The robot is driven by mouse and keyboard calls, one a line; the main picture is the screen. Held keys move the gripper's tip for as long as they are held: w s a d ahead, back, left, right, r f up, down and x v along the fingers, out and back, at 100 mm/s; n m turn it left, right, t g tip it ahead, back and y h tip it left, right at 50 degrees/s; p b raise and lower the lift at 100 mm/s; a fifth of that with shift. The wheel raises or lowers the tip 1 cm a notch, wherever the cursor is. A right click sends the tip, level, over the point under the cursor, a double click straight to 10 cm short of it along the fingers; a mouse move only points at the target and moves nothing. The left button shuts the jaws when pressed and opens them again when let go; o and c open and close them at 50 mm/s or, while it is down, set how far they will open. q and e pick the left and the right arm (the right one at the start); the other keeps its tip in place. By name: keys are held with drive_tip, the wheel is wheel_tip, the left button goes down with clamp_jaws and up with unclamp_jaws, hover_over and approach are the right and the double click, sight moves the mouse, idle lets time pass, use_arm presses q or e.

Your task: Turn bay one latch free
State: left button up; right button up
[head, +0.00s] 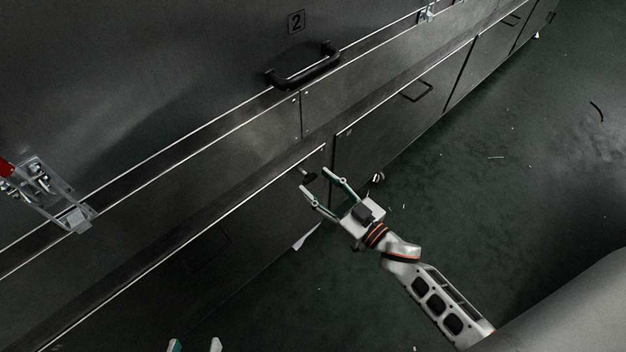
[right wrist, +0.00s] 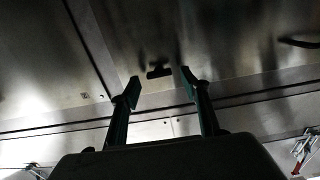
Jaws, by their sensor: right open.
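A small black turn latch (head: 309,175) sits on the lower grey panel, just left of a panel seam. In the right wrist view the latch (right wrist: 158,71) is a short dark bar, lying roughly crosswise. No bay one label shows. My right gripper (head: 315,179) is open, its fingertips on either side of the latch in the picture. In the right wrist view the gripper (right wrist: 160,77) has the latch between its tips with gaps on both sides. I see no contact; the depth gap is unclear. My left gripper (head: 195,346) shows only two separated fingertips at the bottom edge.
A red-handled metal toggle clamp (head: 48,196) stands at the left. A black bar handle (head: 304,68) sits under a number 2 plate (head: 296,22). A ledge runs above the lower panels. Dark green floor (head: 500,190) is mostly clear at the right.

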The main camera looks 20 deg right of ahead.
drive_tip(key=shift+x, duration=0.95)
drive_tip(key=shift+c, duration=0.4)
drive_tip(key=c, duration=1)
drive_tip(key=shift+c, duration=0.2)
